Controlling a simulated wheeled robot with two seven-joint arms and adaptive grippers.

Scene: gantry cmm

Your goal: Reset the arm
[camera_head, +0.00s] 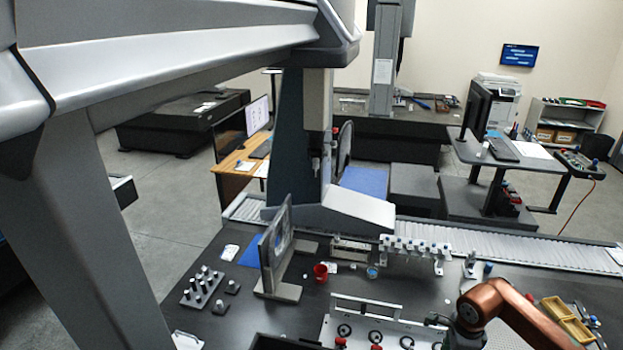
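A copper-coloured arm (515,308) with a dark grey joint enters at the lower right, over the dark worktable (213,325). It comes from the right, so it looks like my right arm. It bends at a rounded elbow and drops towards the bottom edge. My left arm and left gripper are not in view. I see nothing held.
A large grey gantry beam (170,60) and leg (90,230) fill the left. On the worktable stand an upright framed plate (275,245), a red cup (320,272), a white fixture (365,325), a block of small knobs (202,288) and yellow trays (567,318).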

